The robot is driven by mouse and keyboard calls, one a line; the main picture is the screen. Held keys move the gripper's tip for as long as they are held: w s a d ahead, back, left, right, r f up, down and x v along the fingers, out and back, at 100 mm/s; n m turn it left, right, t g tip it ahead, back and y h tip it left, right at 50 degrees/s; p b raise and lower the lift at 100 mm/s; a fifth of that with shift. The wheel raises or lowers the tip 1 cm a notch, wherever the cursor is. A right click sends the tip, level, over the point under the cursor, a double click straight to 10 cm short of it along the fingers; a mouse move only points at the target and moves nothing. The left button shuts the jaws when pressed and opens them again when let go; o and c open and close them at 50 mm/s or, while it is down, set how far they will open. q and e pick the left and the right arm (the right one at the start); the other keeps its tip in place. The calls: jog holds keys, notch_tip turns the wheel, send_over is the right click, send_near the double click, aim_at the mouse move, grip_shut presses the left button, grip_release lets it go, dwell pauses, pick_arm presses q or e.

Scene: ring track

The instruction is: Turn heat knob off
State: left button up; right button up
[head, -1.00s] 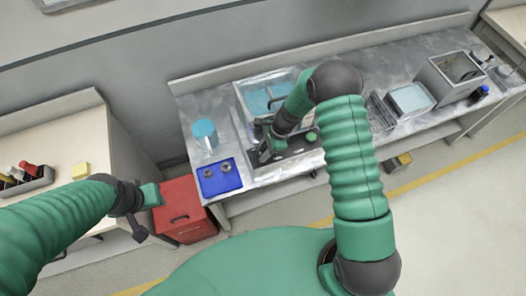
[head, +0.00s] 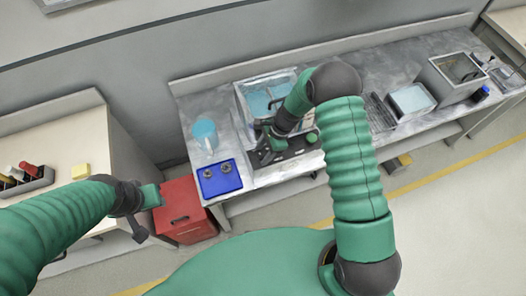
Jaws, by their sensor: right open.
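A dark control panel (head: 292,151) lies along the front of a water bath with blue liquid (head: 257,101) on the metal bench. A green round part (head: 312,137) sits at the panel's right end. The heat knob itself is too small to make out, or is hidden by my gripper. My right gripper (head: 265,158) is open, pointing down at the left part of the panel; I cannot tell whether it touches anything. My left gripper (head: 140,234) hangs at the left, beside the red cabinet and away from the panel; its jaws are unclear.
A blue tray with two metal rings (head: 220,178) and a blue-topped beaker (head: 204,133) stand left of the bath. A red cabinet (head: 184,211) is below. Containers, including a grey box (head: 452,77), stand on the bench at right.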

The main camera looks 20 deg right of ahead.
jog(key=b+v, duration=0.2)
jog(key=v, duration=1.4)
jog(key=shift+d+r+b, duration=0.25)
jog(key=shift+r+b, duration=0.05)
jog(key=s+a+f+n+t+h+b, duration=0.1)
jog(key=s+n+h+b, duration=0.3)
jog(key=s+n, duration=1.1)
jog(key=a+n+t, duration=0.1)
jog(key=n, duration=0.2)
jog(key=shift+s+f+t, duration=0.15)
jog(key=shift+f+t, duration=0.15)
jog(key=shift+f, duration=0.05)
jog(key=shift+s+a+r, duration=0.1)
jog(key=shift+s, duration=0.1)
